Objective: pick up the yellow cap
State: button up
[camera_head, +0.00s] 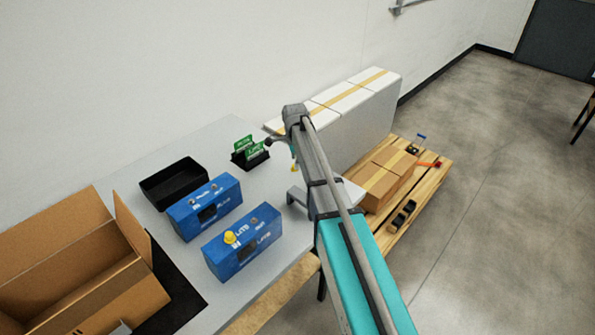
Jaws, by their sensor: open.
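A yellow cap (229,238) sits on the top of the front blue analyser box (243,242), near its left end. My gripper (292,155) is at the far end of the arm, beyond and to the right of the blue boxes. It is open, apart from the cap on the front box, and partly hidden by my arm.
A second blue box (208,207) and a black tray (173,183) stand behind. Green cards (250,147) stand in a black holder. An open cardboard box (75,262) is at left. White boxes (345,112) and a pallet (425,190) with cartons are at right.

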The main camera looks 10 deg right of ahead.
jog(key=shift+f+b, duration=0.75)
jog(key=shift+f, duration=0.3)
jog(key=c, duration=0.8)
